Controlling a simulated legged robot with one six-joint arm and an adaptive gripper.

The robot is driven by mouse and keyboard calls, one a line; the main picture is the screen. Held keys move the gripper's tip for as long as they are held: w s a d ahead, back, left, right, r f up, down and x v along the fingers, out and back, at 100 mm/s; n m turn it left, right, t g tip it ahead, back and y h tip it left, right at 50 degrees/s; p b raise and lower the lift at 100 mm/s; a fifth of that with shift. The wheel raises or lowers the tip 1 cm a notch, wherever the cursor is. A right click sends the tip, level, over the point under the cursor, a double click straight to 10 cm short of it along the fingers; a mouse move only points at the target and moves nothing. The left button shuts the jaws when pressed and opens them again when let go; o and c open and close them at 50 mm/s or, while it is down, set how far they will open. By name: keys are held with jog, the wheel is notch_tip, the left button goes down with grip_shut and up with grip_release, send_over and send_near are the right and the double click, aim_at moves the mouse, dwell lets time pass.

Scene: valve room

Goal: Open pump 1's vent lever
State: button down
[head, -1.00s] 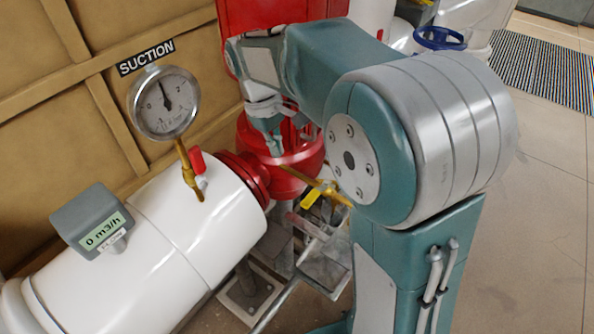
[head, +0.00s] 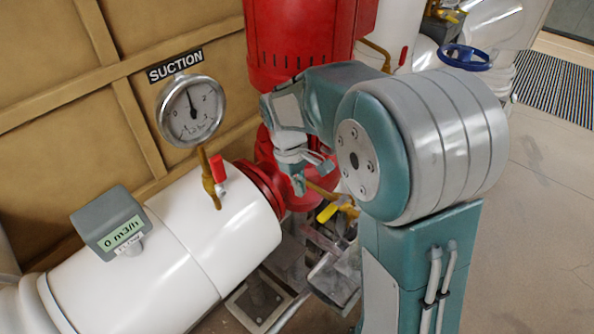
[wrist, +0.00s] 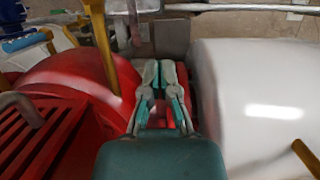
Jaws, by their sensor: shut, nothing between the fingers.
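A short yellow lever (head: 328,212) sits on a brass pipe (head: 322,193) beside the red pump casing (head: 270,150), low behind my arm. I take it to be the vent lever; no label on it is readable. My gripper (head: 300,186) is shut and empty, just left of and above the yellow lever in the head view, with a visible gap. In the wrist view my gripper (wrist: 160,68) points between the red casing and the white pipe (wrist: 255,85).
A suction gauge (head: 192,112) with a red-handled valve (head: 217,166) stands above the white pipe, near a flow meter (head: 108,222). The red motor (head: 300,40) rises behind my wrist. A blue handwheel (head: 466,57) is at the back. Open floor (head: 540,230) lies right.

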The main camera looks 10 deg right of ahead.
aim_at(334, 207)
jog(key=s+d, duration=0.1)
jog(key=s+f, duration=0.1)
jog(key=s+d+f, duration=0.1)
jog(key=shift+s+d, duration=0.3)
jog(key=shift+s, duration=0.1)
